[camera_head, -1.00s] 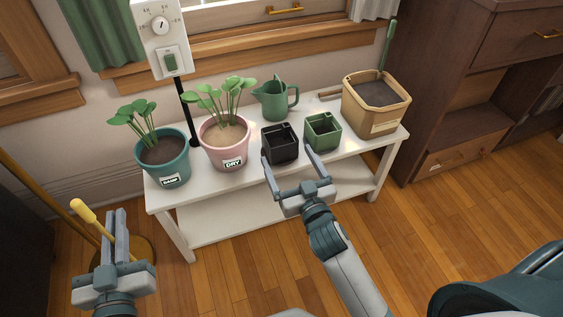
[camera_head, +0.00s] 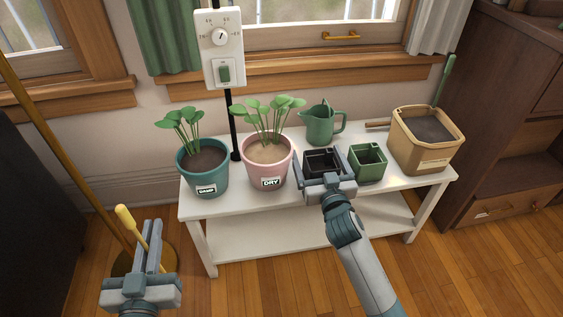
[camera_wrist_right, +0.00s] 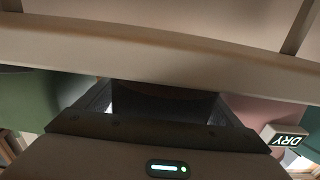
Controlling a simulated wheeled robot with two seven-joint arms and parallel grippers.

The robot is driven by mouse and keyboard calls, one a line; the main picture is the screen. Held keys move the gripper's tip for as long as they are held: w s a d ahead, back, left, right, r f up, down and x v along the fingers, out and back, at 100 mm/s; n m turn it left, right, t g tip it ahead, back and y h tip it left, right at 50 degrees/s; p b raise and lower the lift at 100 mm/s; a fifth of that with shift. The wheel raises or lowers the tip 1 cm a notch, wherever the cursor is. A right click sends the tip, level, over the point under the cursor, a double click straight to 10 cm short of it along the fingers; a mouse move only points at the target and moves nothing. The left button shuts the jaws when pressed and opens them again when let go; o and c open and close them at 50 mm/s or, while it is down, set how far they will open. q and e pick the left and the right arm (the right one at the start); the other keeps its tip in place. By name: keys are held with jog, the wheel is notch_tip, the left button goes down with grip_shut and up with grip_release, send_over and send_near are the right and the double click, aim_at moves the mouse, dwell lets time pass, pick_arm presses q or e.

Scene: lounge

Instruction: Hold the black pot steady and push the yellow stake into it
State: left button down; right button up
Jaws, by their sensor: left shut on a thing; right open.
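The black pot (camera_head: 323,158) stands upright near the table's front edge, between the pink pot and the green square pot. My right gripper (camera_head: 325,174) is open, with its fingers at the black pot's two sides; I cannot tell whether they touch it. In the right wrist view the dark pot (camera_wrist_right: 165,104) fills the space between the fingers. My left gripper (camera_head: 152,240) is shut on the yellow stake (camera_head: 130,226), whose thick yellow end points up and left. It is off the table's left front corner, well away from the pot. The stake's lower end is hidden.
On the white table (camera_head: 225,207) stand a teal pot (camera_head: 202,180) and a pink pot (camera_head: 267,170), both planted, a green square pot (camera_head: 368,167), a green jug (camera_head: 321,125) and a tan soil bin (camera_head: 420,150). A control box (camera_head: 219,48) stands behind on a black pole.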

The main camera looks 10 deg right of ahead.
jog(key=c, duration=1.2)
pick_arm(q)
jog(key=w+d+r+m+h, duration=0.1)
jog(key=w+d+r+h, duration=0.1)
jog(key=w+d+r, duration=0.4)
jog(key=w+d+r+m+h, duration=0.1)
jog(key=w+r, duration=0.6)
jog(key=w, duration=0.3)
jog(key=w+d+m+g+h, duration=0.2)
jog(key=d+h, duration=0.1)
jog(key=d, duration=0.9)
jog(key=w+d+r+m+g+h, duration=0.1)
jog(key=w+d+m+g+h, duration=0.1)
jog(key=d, duration=1.1)
jog(key=w+d+m+g+h, duration=0.3)
jog(key=d+h, duration=0.3)
jog(key=d, duration=0.7)
jog(key=shift+w+d+r+m, duration=0.2)
jog(key=shift+w+r+m, duration=0.2)
jog(key=shift+w+m, duration=0.3)
